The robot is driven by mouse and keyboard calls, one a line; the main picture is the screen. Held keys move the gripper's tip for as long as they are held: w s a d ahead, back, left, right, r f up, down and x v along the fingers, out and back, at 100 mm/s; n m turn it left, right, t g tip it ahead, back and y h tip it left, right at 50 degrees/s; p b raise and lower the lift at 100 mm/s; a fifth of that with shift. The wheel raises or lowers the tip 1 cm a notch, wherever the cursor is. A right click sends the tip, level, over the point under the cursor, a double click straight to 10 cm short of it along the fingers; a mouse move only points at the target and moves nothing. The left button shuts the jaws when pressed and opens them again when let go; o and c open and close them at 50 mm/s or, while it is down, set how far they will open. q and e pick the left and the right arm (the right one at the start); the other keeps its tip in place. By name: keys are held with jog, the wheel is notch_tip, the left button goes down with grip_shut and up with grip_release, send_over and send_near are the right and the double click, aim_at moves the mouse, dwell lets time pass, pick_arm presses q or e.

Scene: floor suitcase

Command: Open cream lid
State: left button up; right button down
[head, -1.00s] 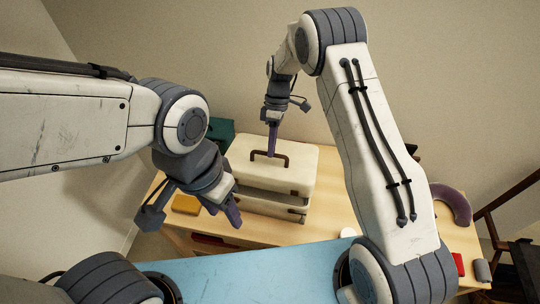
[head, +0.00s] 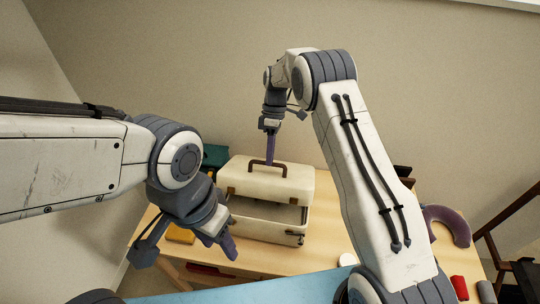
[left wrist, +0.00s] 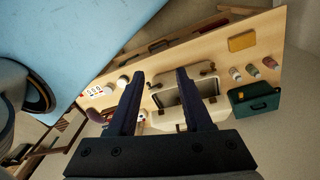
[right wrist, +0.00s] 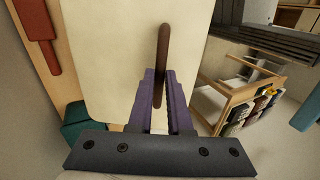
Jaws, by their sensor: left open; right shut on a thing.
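The cream case stands on the wooden table (head: 330,215). Its cream lid (head: 290,182) is raised and tilted, with an open gap along the front above the lower shell (head: 262,232). The lid's brown handle (head: 283,165) is on its top. My right gripper (head: 270,158) is shut on the handle, and the right wrist view shows the fingers (right wrist: 161,75) on the brown bar (right wrist: 163,48). My left gripper (head: 230,248) is open and empty, in front of and left of the case. The left wrist view shows its spread fingers (left wrist: 160,74) with the open case (left wrist: 190,95) beyond.
A dark green box (head: 214,155) is behind the case at left. A yellow block (head: 180,234) lies front left. A purple neck pillow (head: 447,224) and a red item (head: 459,287) are at the right. A chair (head: 505,235) is far right.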

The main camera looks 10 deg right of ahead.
dwell(0.8)
pick_arm(q)
jog(key=c, duration=0.4)
jog(key=shift+w+f, duration=0.1)
jog(key=shift+w, duration=0.4)
grip_shut()
jog(key=w+a+m+t, duration=0.1)
jog(key=w+m+t, duration=0.15)
jog(key=w, duration=0.75)
jog(key=m+t+h, duration=0.2)
jog(key=m+h, duration=0.4)
jog(key=m, duration=0.5)
send_over(256, 175)
jog(key=s+a, duration=0.3)
jog(key=a, duration=0.2)
notch_tip(256, 175, down, 8)
jog(key=shift+g, duration=0.25)
jog(key=x, duration=1)
jog(key=shift+a+f, duration=0.15)
jog(key=shift+a, duration=0.1)
